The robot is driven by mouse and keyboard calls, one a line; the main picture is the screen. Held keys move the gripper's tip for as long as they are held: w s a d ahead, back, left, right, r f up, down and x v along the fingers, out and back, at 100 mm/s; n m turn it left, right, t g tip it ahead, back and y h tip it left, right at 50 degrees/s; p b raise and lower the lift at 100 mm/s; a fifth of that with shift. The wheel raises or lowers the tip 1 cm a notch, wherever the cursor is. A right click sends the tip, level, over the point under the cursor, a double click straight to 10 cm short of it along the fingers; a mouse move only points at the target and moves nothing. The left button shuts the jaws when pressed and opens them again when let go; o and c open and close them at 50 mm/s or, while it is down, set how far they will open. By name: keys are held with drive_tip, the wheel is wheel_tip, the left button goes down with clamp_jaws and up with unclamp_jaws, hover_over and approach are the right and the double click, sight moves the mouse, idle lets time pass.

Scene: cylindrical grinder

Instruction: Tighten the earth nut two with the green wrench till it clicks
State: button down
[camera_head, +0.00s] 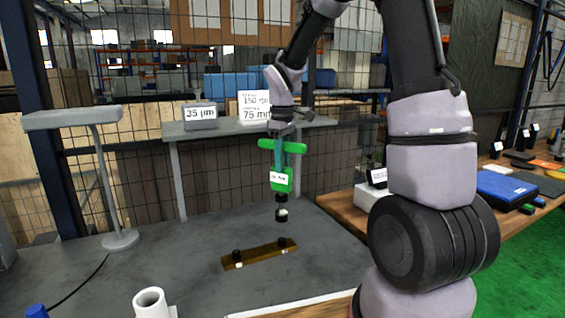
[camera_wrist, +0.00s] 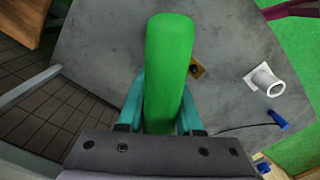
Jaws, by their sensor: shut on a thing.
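In the wrist view the green handle (camera_wrist: 170,60) lies between the teal fingers of my gripper (camera_wrist: 161,108). A brass bar (camera_head: 259,255) lies on the grey table below, with a black nut (camera_head: 236,256) at its left end and another black nut (camera_head: 282,243) at its right end. The socket is apart from the bar, above the right nut in the head view. I cannot read which nut is number two.
A white cylinder (camera_head: 151,302) and a blue-ended cable (camera_head: 37,311) are at the front left of the table. A grey stand (camera_head: 106,180) is at the left. A shelf with signs (camera_head: 200,115) and wire mesh stand behind. The table around the bar is clear.

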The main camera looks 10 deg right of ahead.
sight(282, 191)
drive_tip(key=shift+f, duration=4.65)
drive_tip(key=shift+s+f+m, duration=0.1)
drive_tip(key=shift+m, duration=0.2)
